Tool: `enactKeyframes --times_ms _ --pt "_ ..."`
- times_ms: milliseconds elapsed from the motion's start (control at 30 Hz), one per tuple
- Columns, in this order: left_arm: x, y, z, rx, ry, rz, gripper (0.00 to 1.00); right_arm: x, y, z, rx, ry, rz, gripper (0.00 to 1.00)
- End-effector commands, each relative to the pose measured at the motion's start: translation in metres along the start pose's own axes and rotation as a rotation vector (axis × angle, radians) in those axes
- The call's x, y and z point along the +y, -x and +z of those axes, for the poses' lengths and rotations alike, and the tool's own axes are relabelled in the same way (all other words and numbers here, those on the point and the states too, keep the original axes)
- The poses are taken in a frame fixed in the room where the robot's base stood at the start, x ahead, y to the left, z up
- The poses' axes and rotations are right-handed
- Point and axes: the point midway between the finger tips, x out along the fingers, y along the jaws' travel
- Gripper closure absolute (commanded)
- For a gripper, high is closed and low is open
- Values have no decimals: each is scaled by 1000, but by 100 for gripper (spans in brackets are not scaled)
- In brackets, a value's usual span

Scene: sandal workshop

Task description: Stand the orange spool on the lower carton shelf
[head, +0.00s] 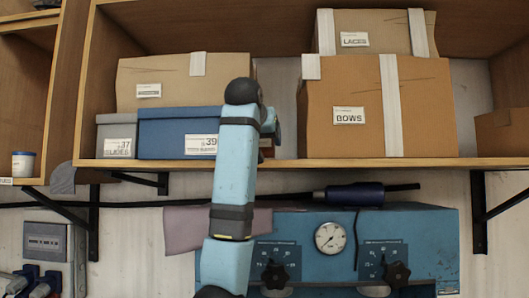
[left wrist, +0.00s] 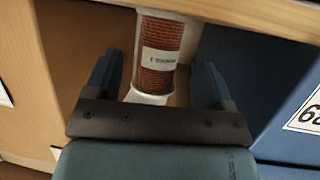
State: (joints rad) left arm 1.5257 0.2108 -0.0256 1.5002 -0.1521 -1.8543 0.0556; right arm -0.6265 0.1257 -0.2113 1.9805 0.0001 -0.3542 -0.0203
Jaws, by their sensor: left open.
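The orange spool (left wrist: 160,62), with white ends and a pale label, is upright in the left wrist view, which shows the shelf upside down. One white end meets the shelf board (left wrist: 262,18). My left gripper (left wrist: 158,70) is open, with one dark blue finger on each side of the spool and visible gaps. In the head view, my left arm reaches up to the carton shelf (head: 340,163) and hides most of the gripper and spool. My right gripper does not show.
The BOWS carton (head: 353,135) stands to the right of the spool's place, the blue box labelled 39 (head: 165,138) to the left. A blue machine with a gauge (head: 331,238) sits below the shelf.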

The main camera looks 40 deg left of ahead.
Motion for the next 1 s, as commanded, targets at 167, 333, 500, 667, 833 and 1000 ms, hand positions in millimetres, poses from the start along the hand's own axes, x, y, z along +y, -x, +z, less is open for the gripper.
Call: enactKeyframes --times_ms 167,333,500,667,833,1000 --pt "0 39 2 5 2 2 24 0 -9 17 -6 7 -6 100" --pt "1 64 3 2 1 4 24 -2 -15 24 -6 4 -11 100" --pt "0 74 1 0 0 2 24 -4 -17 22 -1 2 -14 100" --pt "0 75 0 -1 0 0 24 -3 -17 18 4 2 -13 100" --pt "0 75 0 -1 0 0 24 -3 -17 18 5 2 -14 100" --pt "0 75 0 0 0 0 24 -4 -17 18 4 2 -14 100"
